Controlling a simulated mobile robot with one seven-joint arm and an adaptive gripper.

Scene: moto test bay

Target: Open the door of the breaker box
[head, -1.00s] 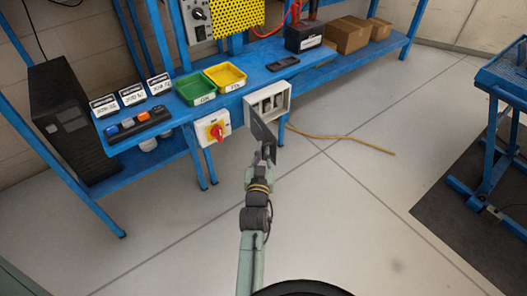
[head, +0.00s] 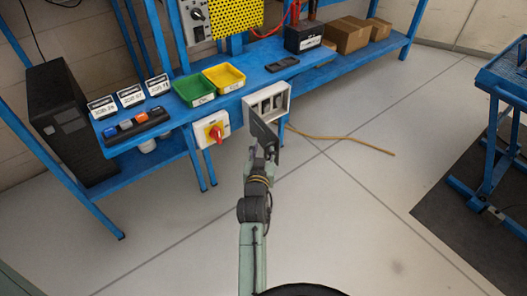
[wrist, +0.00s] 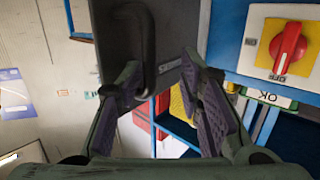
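The breaker box (head: 287,99) is a pale box on the front edge of the blue bench, with several openings showing inside. Its dark grey door (head: 265,132) stands swung out from the box, toward me. The door (wrist: 183,28) fills the upper middle of the wrist view and carries a dark bar handle (wrist: 148,35). My gripper (wrist: 160,72) is open, with a clear gap between its fingertips. The handle's lower end is close to the left fingertip; I cannot tell whether they touch. In the head view my gripper (head: 262,158) is at the door's near side.
A red rotary switch (head: 214,132) on a yellow plate is left of the box. Green (head: 195,88) and yellow (head: 224,76) bins stand on the bench above. A tan cable (head: 345,140) lies on the floor at right. The floor in front is clear.

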